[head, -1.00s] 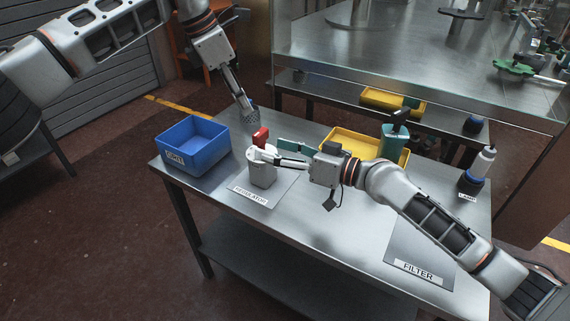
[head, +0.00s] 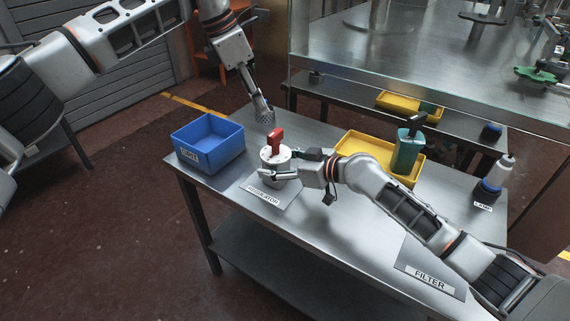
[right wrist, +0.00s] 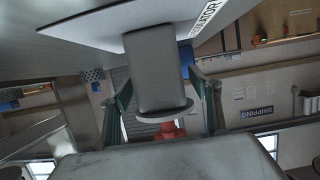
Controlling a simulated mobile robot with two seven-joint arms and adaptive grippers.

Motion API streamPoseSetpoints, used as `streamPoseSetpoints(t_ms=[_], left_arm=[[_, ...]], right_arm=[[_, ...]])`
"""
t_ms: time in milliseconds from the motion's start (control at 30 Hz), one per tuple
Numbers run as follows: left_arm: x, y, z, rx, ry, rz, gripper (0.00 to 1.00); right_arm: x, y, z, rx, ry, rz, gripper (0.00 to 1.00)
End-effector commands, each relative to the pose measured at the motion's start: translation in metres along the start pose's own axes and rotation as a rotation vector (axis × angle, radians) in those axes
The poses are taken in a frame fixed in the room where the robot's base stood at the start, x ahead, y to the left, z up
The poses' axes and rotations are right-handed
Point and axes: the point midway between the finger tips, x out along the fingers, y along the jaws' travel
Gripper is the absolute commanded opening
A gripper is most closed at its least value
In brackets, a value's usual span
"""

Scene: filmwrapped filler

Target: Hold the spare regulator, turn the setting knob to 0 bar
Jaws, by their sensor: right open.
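The regulator (head: 272,164) stands on its labelled mat (head: 267,196), a grey body with a pale round top and a red knob (head: 276,139). In the right wrist view its grey body (right wrist: 153,68), flange and red knob (right wrist: 169,130) show; no setting is readable. My right gripper (head: 284,166) reaches around the regulator from the right. Its teal fingers (right wrist: 167,104) stand on either side of the body with visible gaps.
A blue bin (head: 209,160) stands left of the regulator. A yellow tray (head: 350,143) and a teal filter-like unit (head: 408,150) are behind my right arm.

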Motion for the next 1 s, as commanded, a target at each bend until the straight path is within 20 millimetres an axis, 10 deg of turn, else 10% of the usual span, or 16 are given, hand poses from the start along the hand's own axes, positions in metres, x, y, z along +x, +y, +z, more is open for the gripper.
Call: streamPoseSetpoints(t_ms=[300,567,600,700,1000], left_arm=[[-0.0001,0.0,0.0001,0.0,0.0,0.0,0.28],[0.0,0.0,0.0001,0.0,0.0,0.0,0.28],[0.0,0.0,0.0001,0.0,0.0,0.0,0.28],[0.0,0.0,0.0001,0.0,0.0,0.0,0.28],[-0.0001,0.0,0.0001,0.0,0.0,0.0,0.28]], right_arm=[[0.0032,-0.0002,-0.0001,0.001,0.0,0.0,0.62],[0.003,-0.0002,0.0,0.001,0.0,0.0,0.0],[0.003,-0.0001,0.0,0.001,0.0,0.0,0.32],[0.0029,-0.0002,0.0,0.001,0.0,0.0,0.14],[0.0029,-0.0002,0.0001,0.002,0.0,0.0,0.13]])
